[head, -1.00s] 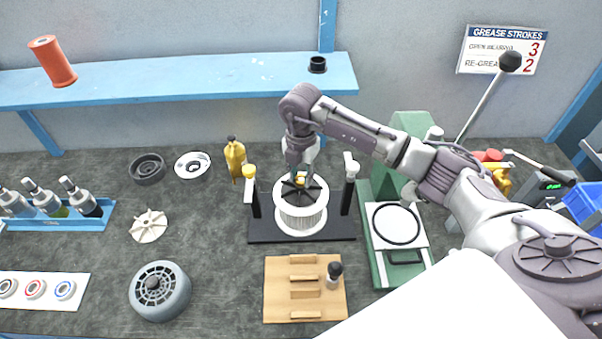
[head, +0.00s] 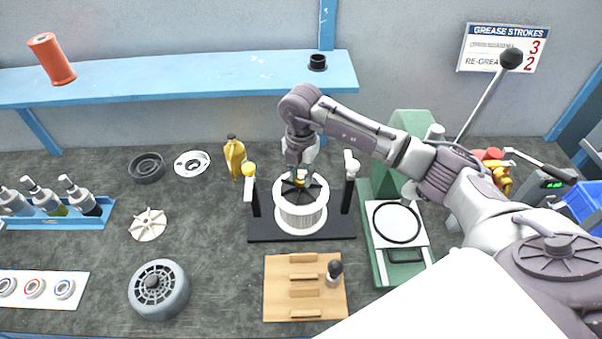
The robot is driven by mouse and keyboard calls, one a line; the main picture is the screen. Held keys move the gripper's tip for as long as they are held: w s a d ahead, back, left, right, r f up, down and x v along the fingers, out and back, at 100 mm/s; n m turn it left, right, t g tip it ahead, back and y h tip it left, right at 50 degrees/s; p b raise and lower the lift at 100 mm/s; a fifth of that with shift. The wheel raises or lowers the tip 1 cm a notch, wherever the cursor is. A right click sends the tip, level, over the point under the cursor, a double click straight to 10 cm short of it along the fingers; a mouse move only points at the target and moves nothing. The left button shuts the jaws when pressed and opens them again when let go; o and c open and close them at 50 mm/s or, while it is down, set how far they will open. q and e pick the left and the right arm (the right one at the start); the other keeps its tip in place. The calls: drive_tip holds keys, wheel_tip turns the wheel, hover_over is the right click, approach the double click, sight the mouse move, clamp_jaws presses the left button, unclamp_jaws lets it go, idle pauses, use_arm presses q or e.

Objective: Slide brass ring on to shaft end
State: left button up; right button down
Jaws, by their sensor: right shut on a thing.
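My right gripper (head: 300,178) points down over the wheel's centre. It is shut on the small brass ring (head: 300,180), which shows as a yellow spot between the fingertips. The ring is at the hub, where the shaft end is; the shaft end is mostly hidden by the fingers. I cannot tell whether the ring is around the shaft or just above it. My left gripper is not in view.
A wooden block (head: 278,287) with slots lies in front of the stand. A green press (head: 380,270) stands to the right, below my right arm. A yellow bottle (head: 235,158) stands at the back left. The bench left of the stand has free room.

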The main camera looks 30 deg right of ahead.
drive_tip(key=shift+f, duration=0.1)
drive_tip(key=c, duration=0.8)
unclamp_jaws()
wheel_tip(320, 180, up, 12)
idle(0.3)
